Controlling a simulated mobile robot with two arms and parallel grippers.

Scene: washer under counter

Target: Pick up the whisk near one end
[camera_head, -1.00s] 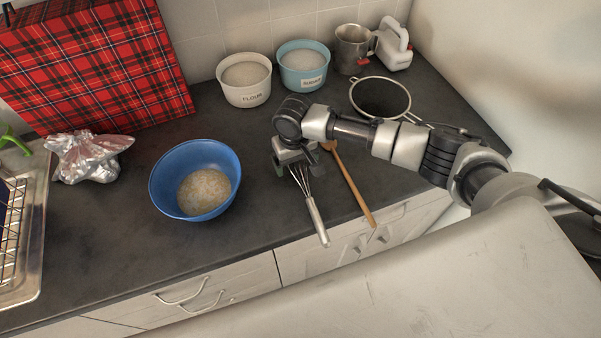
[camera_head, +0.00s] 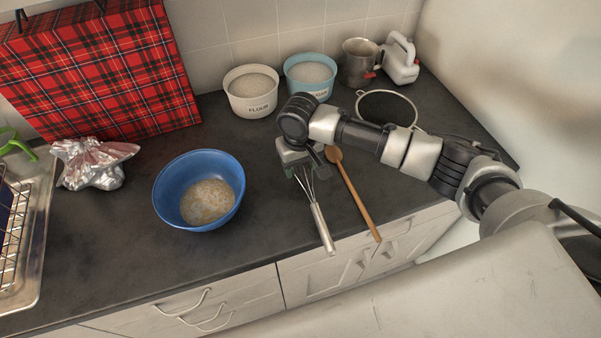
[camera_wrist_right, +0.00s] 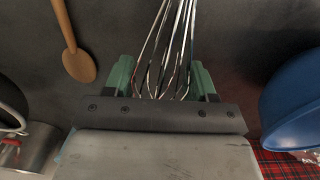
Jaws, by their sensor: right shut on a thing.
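The whisk has a metal handle (camera_head: 322,228) that points toward the counter's front edge and wires that run up under my right gripper. In the right wrist view the wire loops (camera_wrist_right: 168,45) lie between the two green fingers. My right gripper (camera_head: 301,172) is shut on the wire end of the whisk; it also shows in the right wrist view (camera_wrist_right: 160,78). The tips of the wires are partly hidden by the gripper body. I cannot tell whether the whisk is clear of the counter. My left gripper is not in view.
A wooden spoon (camera_head: 358,202) lies close to the right of the whisk. A blue bowl (camera_head: 165,190) with pale contents stands to the left. Flour (camera_head: 255,104) and sugar (camera_head: 318,92) tubs, a metal cup (camera_head: 357,68) and a strainer (camera_head: 416,112) stand behind.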

